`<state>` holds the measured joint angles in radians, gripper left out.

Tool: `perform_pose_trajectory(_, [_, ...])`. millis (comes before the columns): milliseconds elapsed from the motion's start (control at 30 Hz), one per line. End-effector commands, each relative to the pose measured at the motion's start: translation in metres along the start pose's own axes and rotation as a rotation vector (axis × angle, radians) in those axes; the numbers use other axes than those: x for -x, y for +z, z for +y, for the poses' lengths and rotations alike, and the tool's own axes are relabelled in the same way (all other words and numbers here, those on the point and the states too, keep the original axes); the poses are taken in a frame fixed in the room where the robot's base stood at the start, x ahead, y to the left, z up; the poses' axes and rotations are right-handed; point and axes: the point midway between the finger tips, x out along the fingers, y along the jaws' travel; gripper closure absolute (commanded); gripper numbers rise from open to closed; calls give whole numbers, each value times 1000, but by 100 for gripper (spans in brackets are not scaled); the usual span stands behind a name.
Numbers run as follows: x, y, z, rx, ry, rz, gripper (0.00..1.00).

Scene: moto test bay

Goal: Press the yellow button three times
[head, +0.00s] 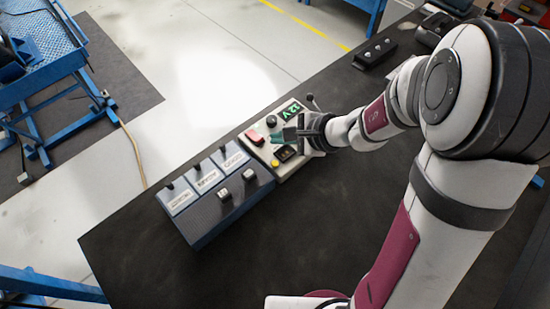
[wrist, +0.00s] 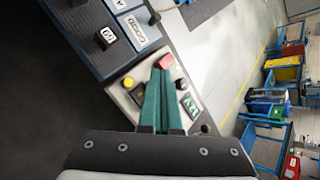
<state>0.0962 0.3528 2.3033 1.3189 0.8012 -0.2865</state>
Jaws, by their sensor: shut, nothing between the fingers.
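The yellow button (head: 275,163) is a small round cap near the lower corner of a pale control box (head: 290,172). In the wrist view the yellow button (wrist: 128,82) lies left of the fingers, on the box's pale face (wrist: 117,92). My gripper (head: 277,138) has teal fingers, closed together and empty. In the wrist view my gripper (wrist: 161,75) reaches over the middle of the box, with its tips close to the red switch (wrist: 166,61). It is beside the yellow button, not over it. I cannot tell how high the tips are above the box.
The box also carries a green-lit display (head: 290,112), a black knob (head: 271,121) and the red switch (head: 255,137). A dark blue panel (head: 232,207) with levers and labels adjoins it. The dark bench top (head: 150,255) is clear at the near left.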

Motion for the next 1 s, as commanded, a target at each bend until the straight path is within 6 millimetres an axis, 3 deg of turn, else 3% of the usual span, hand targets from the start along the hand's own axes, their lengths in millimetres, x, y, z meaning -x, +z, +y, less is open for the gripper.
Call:
perform_pose_trajectory(500, [-47, -34, 35, -1, 2, 0, 100])
perform_pose_trajectory(1000, [-51, -38, 38, 1, 1, 1, 100])
